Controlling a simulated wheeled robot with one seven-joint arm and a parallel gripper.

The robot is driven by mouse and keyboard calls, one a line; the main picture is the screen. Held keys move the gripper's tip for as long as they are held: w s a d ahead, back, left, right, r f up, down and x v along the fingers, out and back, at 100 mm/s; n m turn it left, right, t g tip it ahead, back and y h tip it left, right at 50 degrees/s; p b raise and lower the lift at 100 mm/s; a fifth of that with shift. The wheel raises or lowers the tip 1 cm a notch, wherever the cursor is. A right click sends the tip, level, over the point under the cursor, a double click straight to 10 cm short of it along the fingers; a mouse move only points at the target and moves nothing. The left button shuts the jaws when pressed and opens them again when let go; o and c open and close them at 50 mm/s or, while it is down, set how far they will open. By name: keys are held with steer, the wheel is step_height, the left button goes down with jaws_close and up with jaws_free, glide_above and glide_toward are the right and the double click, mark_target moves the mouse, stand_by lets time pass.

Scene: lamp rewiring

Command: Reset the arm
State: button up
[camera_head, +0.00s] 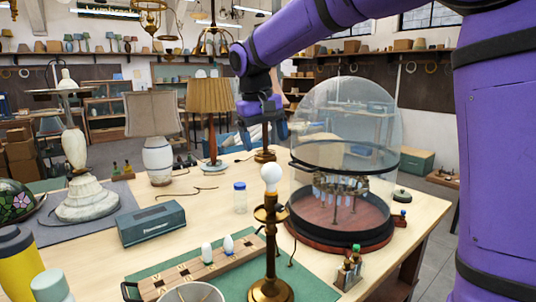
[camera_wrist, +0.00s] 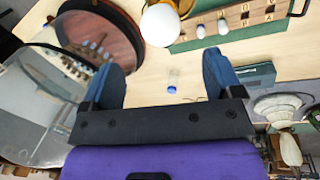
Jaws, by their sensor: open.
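My gripper (camera_head: 263,130) hangs from my purple arm above the middle of the workbench, just left of the glass dome (camera_head: 345,115) in the head view. In the wrist view its two blue fingers (camera_wrist: 160,75) are spread wide, with only bench and a blue-capped jar (camera_wrist: 172,80) visible between them. The brass lamp (camera_head: 270,240) stands upright at the front with a white bulb (camera_head: 271,177) on top, below the gripper in the head view. The bulb also shows beyond the fingers in the wrist view (camera_wrist: 160,25). A brown piece under the gripper is unclear.
The dome covers a ring of small parts on a dark red base. A wooden board (camera_head: 200,268) with two white bulbs lies on a green mat. A teal box (camera_head: 151,224) and several lamps stand at left. A vial rack (camera_head: 349,272) sits near the right edge.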

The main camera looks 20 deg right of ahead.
steer(key=shift+a+r, duration=0.1)
steer(key=shift+r, duration=0.4)
steer(key=shift+s+d+r, duration=0.15)
steer(key=shift+s+d, duration=0.05)
steer(key=shift+s, duration=0.2)
steer(key=s+d+f+t, duration=0.1)
steer(key=s+d+f, duration=0.1)
steer(key=s, duration=0.7)
steer(key=s+d+f+t+y, duration=0.1)
steer(key=s+d+f+t, duration=0.1)
steer(key=s, duration=0.8)
steer(key=s+d+f+t+y, duration=0.1)
steer(key=s+d, duration=0.3)
steer(key=s, duration=0.5)
steer(key=shift+s+d+f+m+t, duration=0.25)
steer(key=shift+f+m+t, duration=0.15)
steer(key=shift+f+t, duration=0.2)
